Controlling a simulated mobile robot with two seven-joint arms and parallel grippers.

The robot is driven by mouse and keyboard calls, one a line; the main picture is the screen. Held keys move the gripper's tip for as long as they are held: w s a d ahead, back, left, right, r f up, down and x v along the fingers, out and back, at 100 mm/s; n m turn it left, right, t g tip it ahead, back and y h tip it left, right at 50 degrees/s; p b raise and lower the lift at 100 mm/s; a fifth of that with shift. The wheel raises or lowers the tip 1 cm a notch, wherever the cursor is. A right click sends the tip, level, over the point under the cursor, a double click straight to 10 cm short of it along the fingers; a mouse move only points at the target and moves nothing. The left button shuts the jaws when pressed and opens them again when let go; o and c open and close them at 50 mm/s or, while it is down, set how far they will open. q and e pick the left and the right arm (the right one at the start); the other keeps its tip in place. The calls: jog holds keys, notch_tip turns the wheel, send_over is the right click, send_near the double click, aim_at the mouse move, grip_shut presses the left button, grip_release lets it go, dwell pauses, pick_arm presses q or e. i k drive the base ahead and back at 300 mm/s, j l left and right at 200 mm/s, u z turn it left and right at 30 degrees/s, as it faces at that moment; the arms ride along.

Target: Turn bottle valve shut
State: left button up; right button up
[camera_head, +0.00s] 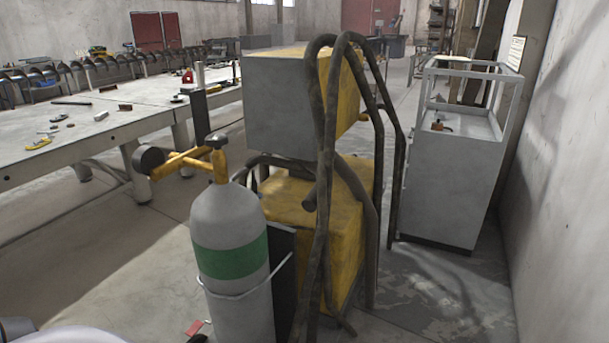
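A grey gas bottle (224,222) with a green band stands upright at the centre left, held by a thin metal ring against a dark upright plate. On its top is a yellow valve body (218,165) with a dark round valve knob (216,141) above it. A yellow regulator arm with a dark round gauge (148,160) reaches out to the left. Whether the valve is open or shut cannot be told. Neither gripper shows in view; only a pale rounded part of mine is at the lower left corner.
A yellow and grey welding machine (290,105) with thick dark hoses (327,200) stands right behind the bottle. A long workbench (80,143) with loose tools runs along the left. A grey cabinet (445,180) stands near the right wall. Floor left of the bottle is mostly clear.

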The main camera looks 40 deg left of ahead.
aim_at(217, 140)
jog(key=u, duration=1.65)
